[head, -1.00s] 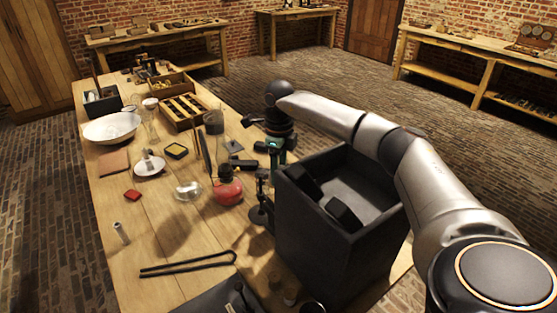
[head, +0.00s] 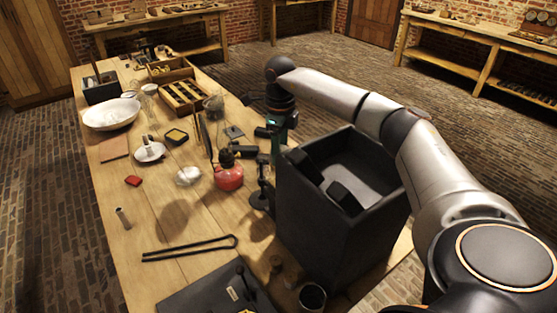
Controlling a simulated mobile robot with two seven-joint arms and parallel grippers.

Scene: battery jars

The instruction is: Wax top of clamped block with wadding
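My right arm reaches in from the right, over a black box. Its dark wrist and gripper (head: 279,112) point down at the table's far right side, by a green clamp-like tool (head: 287,121). The fingertips are hidden or too small to read, so I cannot tell whether they hold anything. A clamped block is not clearly visible; dark parts (head: 249,152) lie beside the green tool. A small whitish clump (head: 188,175), possibly the wadding, lies left of a red lamp-like vessel (head: 229,178), well apart from my gripper. My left gripper is out of view.
The tall black box (head: 330,237) stands at the right edge of the wooden table (head: 190,221). Black tongs (head: 190,248) lie in front. A white bowl (head: 111,114), wooden compartment tray (head: 184,96) and dark cup (head: 312,298) stand around. The table's left front is mostly clear.

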